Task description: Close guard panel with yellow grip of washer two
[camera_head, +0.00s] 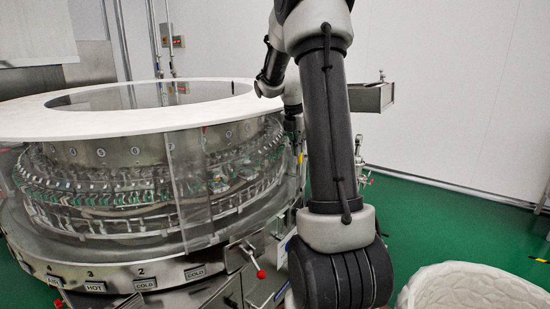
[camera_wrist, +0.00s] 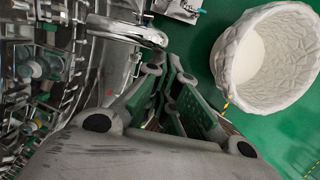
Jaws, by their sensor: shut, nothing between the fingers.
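The rotary washer (camera_head: 110,250) fills the left of the head view, with a white ring top (camera_head: 120,121) and clear guard panels (camera_head: 190,195) around its rim. One clear panel edge stands out near the washer's front. A small yellowish spot (camera_head: 300,157) shows at the washer's right side beside my arm; I cannot tell if it is the yellow grip. My gripper (camera_head: 293,128) is at the washer's right edge, partly hidden by my arm. In the wrist view my gripper (camera_wrist: 170,66) is shut and empty, beside a curved chrome tube (camera_wrist: 127,30) and the washer's fittings (camera_wrist: 45,70).
A white textured bin (camera_head: 470,288) stands on the green floor at lower right; it also shows in the wrist view (camera_wrist: 238,60). A red-knobbed lever (camera_head: 252,260) sticks out from the washer's front. A metal box (camera_head: 372,97) is behind my arm. Floor at right is mostly clear.

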